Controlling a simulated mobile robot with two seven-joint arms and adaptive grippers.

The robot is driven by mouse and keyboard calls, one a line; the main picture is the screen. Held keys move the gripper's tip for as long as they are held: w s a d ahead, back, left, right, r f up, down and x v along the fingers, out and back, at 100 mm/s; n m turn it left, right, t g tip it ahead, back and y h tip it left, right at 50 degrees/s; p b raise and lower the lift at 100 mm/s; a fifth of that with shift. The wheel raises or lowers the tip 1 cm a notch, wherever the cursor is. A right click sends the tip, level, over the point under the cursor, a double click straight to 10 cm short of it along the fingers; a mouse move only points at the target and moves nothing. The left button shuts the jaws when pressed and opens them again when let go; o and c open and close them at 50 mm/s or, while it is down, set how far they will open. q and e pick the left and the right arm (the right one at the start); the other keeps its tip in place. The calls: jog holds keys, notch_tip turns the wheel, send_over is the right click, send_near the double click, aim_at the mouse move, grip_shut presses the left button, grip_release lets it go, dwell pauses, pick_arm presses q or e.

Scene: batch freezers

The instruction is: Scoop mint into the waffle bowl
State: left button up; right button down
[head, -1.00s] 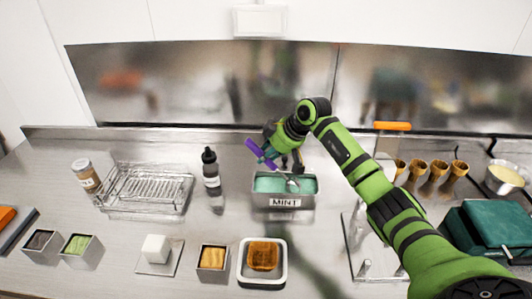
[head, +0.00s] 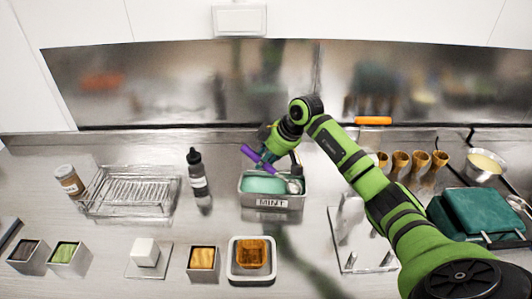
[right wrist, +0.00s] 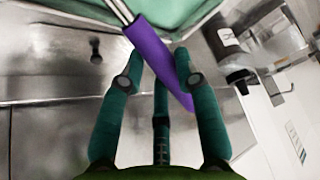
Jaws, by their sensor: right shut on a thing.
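My right gripper (head: 272,150) is shut on the purple handle of a scoop (head: 250,152). The purple handle (right wrist: 152,55) also shows between the fingers in the right wrist view. The scoop's metal head (head: 294,186) is at the right side of the mint in the metal tub labelled MINT (head: 273,203). The pale green mint (head: 262,184) fills the tub; whether the head is in it or just above it I cannot tell. The brown square waffle bowl (head: 252,254) sits in a white tray (head: 234,272) in front of the tub. My left gripper is not in view.
A dark squeeze bottle (head: 198,175) and a wire rack (head: 130,190) stand left of the tub. Small topping tins (head: 202,260) and a white block (head: 145,252) line the front. Cones (head: 400,162) and a green waffle iron (head: 484,212) are at the right.

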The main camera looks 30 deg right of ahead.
jog(key=shift+w+a+r+p, duration=0.1)
jog(key=shift+w+r+p, duration=0.15)
jog(key=shift+r+p, duration=0.4)
jog(key=shift+w+a+r+p, duration=0.15)
jog(key=shift+w+r+p, duration=0.05)
jog(key=shift+r+p, duration=0.45)
jog(key=shift+w+a+r+p, duration=0.1)
jog(key=shift+w+r+p, duration=0.15)
jog(key=shift+r+p, duration=0.4)
jog(key=shift+w+a+r+g+h+p, duration=0.25)
jog(key=shift+w+g+p, duration=0.25)
jog(key=shift+p, duration=0.3)
jog(key=shift+w+a+g+h, duration=0.3)
jog(key=shift+w+g+h, duration=0.1)
jog(key=shift+g, duration=0.1)
jog(key=shift+w+a+f+g, duration=0.2)
jog(key=shift+w+f+g, duration=0.1)
jog(key=shift+w+g, duration=0.1)
jog(key=shift+w+a+r+g+h+b, duration=0.1)
jog(key=shift+w+g+h+b, duration=0.05)
jog(key=shift+g+h+b, duration=0.25)
